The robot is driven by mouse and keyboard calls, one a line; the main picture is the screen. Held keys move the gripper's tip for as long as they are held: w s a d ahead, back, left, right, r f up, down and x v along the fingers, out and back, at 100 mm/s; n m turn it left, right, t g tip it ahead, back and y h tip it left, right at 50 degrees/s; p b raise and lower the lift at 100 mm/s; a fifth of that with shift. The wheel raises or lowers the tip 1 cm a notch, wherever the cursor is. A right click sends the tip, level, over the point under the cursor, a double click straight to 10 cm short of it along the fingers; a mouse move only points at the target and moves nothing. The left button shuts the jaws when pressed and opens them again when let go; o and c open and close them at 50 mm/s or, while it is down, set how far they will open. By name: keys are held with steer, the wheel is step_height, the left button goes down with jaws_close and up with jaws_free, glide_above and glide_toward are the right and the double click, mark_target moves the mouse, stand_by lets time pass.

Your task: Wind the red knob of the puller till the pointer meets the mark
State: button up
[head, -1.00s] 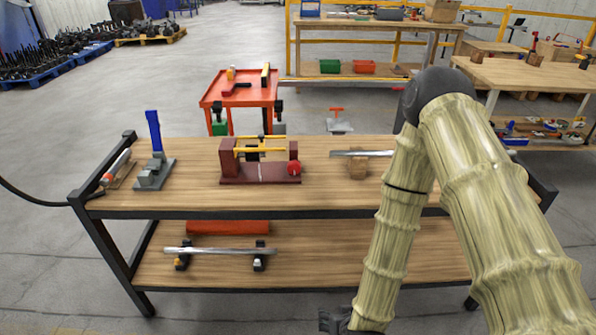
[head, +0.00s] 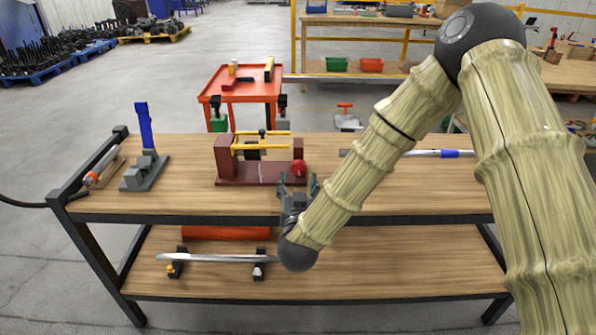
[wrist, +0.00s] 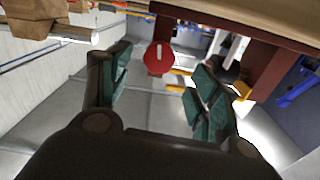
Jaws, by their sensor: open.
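The puller (head: 255,178) is a dark red frame with yellow bars, standing on the wooden bench top. Its red knob (head: 299,167) is on the right end; in the wrist view the knob (wrist: 159,58) has a white line on its face. My gripper (head: 299,186) is open and empty, just in front of and below the knob. In the wrist view my gripper (wrist: 156,85) has its green-padded fingers spread, with the knob ahead between them and apart from both. The pointer and mark are too small to make out clearly.
The bench top (head: 400,195) has free room around the puller. A grey tool with a blue lever (head: 145,125) stands at left. A metal bar with a blue sleeve (head: 455,153) lies at right, partly behind my arm. A red cart (head: 240,90) stands behind.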

mark_target(298, 171)
steer(key=shift+w, duration=3.15)
steer(key=c, duration=1)
